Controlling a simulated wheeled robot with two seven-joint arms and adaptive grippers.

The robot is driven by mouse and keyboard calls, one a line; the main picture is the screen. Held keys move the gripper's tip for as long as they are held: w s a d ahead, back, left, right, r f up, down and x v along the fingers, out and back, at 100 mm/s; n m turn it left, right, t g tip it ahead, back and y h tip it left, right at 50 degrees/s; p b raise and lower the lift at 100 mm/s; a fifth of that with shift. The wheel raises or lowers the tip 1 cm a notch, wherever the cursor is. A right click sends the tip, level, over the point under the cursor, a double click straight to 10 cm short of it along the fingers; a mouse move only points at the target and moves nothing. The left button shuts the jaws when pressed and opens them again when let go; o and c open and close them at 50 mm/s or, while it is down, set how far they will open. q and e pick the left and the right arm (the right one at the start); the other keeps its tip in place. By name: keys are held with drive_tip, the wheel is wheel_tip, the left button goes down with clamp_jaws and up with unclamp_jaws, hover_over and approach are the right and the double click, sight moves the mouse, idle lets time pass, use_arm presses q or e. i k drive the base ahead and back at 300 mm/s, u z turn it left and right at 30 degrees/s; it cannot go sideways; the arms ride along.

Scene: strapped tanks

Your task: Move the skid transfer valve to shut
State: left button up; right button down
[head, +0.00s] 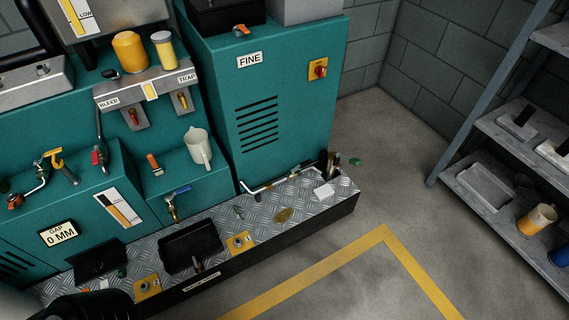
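No label that I can read names the skid transfer valve. A small brass valve with a blue lever (178,192) stands at the front of the teal machine, just above the tread-plate skid (215,222); its lever points up and to the right. Another valve with a yellow handle (56,160) sits on the machine at the left. I cannot tell which one is the transfer valve, or whether either is shut. A dark rounded shape at the bottom left edge (88,306) seems to be part of my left arm or gripper; its fingers cannot be made out. My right gripper is out of view.
A black tray (191,246) and yellow plates (239,243) lie on the skid. A pale jug (199,147) stands on a machine ledge. A bent pipe (275,181) runs beside the FINE cabinet (262,110).

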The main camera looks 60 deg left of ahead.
sight(308, 161)
drive_tip(key=u, duration=1.3)
